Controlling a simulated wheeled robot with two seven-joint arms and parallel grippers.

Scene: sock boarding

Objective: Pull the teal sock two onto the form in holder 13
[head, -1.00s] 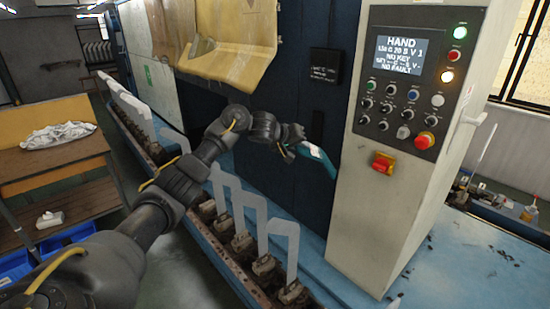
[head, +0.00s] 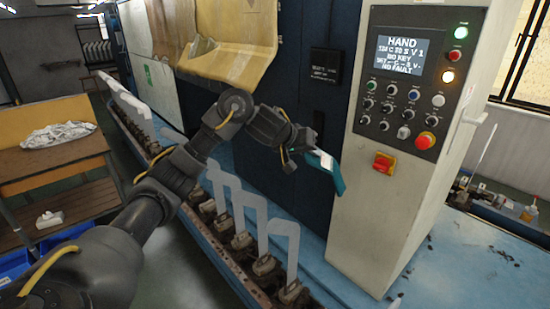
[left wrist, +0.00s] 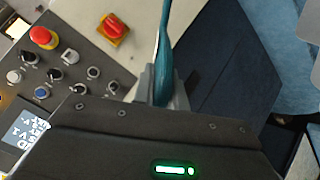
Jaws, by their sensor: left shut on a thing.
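My left gripper (head: 305,146) is shut on the teal sock (head: 335,177), which hangs down from it in front of the control cabinet's left edge. In the left wrist view the teal sock (left wrist: 165,45) stands out from between the fingers (left wrist: 162,88), seen edge-on. White flat forms (head: 286,250) stand upright in a row of holders (head: 292,291) on the blue rail, below the sock and apart from it. The number of each holder cannot be read. My right gripper is in neither view.
The control cabinet (head: 410,190) with screen and buttons stands close to the right of the sock. A tan cover (head: 225,40) hangs above my left arm. A wooden bench (head: 55,165) with white cloth (head: 58,134) is at the left.

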